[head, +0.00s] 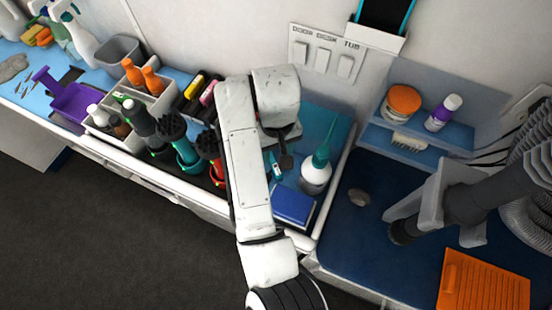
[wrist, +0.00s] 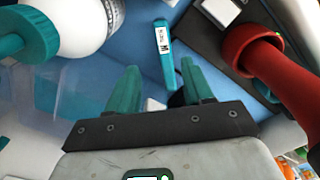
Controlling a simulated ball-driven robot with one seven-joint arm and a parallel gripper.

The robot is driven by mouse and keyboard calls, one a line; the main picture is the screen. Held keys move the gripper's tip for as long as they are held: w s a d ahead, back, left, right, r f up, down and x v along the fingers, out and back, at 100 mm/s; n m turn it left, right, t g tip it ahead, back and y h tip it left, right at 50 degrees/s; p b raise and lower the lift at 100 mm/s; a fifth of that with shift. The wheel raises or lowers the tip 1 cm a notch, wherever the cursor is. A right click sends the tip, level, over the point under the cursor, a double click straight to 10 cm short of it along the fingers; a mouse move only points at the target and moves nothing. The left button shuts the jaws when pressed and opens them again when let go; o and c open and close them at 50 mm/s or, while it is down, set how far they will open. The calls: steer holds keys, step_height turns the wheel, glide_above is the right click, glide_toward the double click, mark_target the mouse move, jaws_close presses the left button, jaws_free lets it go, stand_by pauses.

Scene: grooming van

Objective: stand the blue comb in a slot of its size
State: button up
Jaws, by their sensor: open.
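A slim teal-blue piece (wrist: 163,47) with a white label, seemingly marked M, lies on the blue counter in the wrist view. It looks like the blue comb, but its teeth are not clear. It also shows small in the head view (head: 275,168). My gripper (wrist: 160,68) is open, its two teal fingers apart and empty, with the piece beyond and between their tips. In the head view my gripper (head: 285,160) is over the counter, partly hidden by my arm. A dark rack (head: 183,103) holding yellow and pink pieces stands left of my arm; its slots are not readable.
A white bottle with a teal nozzle (head: 316,177) and a blue box (head: 293,206) stand right of my gripper. Red (head: 208,146) and teal (head: 188,153) holders with black brushes stand at left. A grey caddy (head: 150,108) holds bottles. The dark blue tub mat (head: 350,235) is mostly clear.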

steer(key=shift+s+a+f+p, duration=0.1)
steer(key=shift+a+f+p, duration=0.15)
steer(key=shift+f, duration=1.25)
steer(key=shift+s+a+f+p, duration=0.1)
steer(key=shift+f+p, duration=0.1)
steer(key=shift+f, duration=1.3)
steer(key=shift+f, duration=0.25)
jaws_close()
steer(key=shift+r, duration=0.2)
step_height(320, 180, up, 18)
steer(key=p, duration=0.4)
